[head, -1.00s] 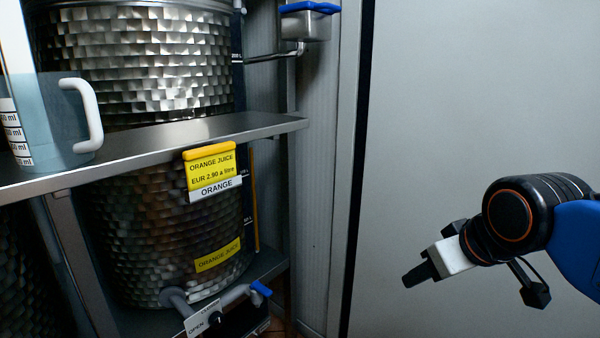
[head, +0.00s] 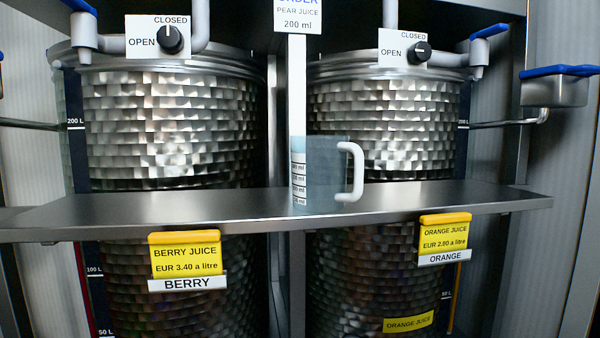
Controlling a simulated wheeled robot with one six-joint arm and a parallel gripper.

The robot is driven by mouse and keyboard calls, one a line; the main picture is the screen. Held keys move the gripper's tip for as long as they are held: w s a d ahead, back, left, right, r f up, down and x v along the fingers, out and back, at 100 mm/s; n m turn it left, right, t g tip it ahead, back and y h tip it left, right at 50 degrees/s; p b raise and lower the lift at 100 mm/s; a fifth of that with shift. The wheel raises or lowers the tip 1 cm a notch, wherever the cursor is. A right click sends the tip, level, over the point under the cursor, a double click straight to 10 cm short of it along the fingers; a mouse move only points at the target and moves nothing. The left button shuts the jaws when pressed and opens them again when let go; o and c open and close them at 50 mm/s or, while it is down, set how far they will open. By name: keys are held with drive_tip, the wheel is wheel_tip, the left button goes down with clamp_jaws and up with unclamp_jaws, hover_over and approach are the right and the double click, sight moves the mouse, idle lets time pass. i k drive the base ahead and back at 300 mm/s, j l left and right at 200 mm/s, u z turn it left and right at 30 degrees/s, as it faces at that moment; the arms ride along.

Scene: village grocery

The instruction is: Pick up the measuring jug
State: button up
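The measuring jug (head: 325,175) stands upright on the metal shelf (head: 130,210), a little right of the middle in the head view. It is a see-through blue-grey jug with a scale in ml on its left side. Its white handle (head: 352,172) points right. I cannot make out any liquid in it for certain. My gripper and arm are not in view now.
Behind the shelf stand two dimpled steel tanks, berry juice (head: 170,120) on the left and orange juice (head: 390,120) on the right. An order sign (head: 298,14) reads pear juice, 200 ml. Price tags hang on the shelf edge. Most of the shelf is bare.

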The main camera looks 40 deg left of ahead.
sight(320, 163)
drive_tip(key=u, duration=0.4)
drive_tip(key=k+j+u, duration=0.1)
drive_tip(key=u, duration=0.25)
drive_tip(key=j+u, duration=0.15)
drive_tip(key=u, duration=0.25)
drive_tip(key=l+u, duration=0.3)
drive_tip(key=i+l+z, duration=0.15)
drive_tip(key=z, duration=0.2)
drive_tip(key=k+l+z, duration=0.1)
drive_tip(key=z, duration=0.35)
drive_tip(key=k+j+z, duration=0.2)
drive_tip(key=k, duration=0.3)
